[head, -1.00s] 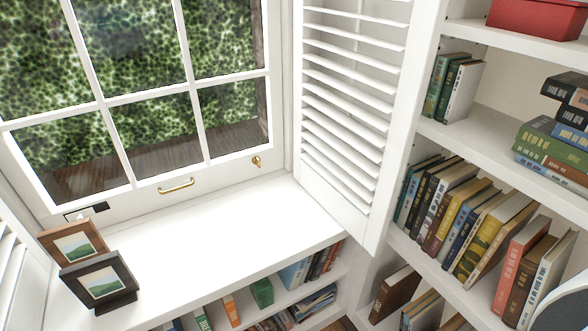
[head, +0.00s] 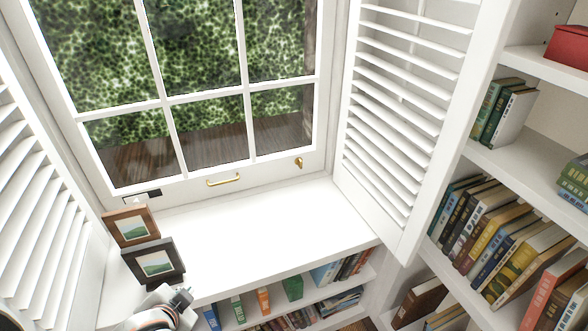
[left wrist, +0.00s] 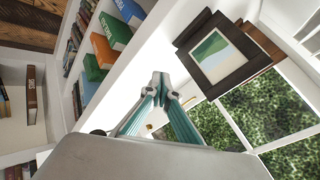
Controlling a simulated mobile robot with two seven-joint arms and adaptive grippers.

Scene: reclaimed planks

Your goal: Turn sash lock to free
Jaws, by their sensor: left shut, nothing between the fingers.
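The small brass sash lock (head: 299,163) sits on the bottom rail of the white window sash (head: 262,172), toward its right end. My left gripper (head: 183,297) enters at the bottom left of the head view, low by the front of the sill and well away from the lock. Its fingertips are together and empty in the left wrist view (left wrist: 165,80). My right gripper is not in view.
A brass pull handle (head: 223,180) is left of the lock. Two picture frames, brown (head: 131,226) and black (head: 153,263), stand at the sill's left. The right shutter (head: 400,115) hangs open beside the window. The white sill (head: 270,225) is otherwise clear.

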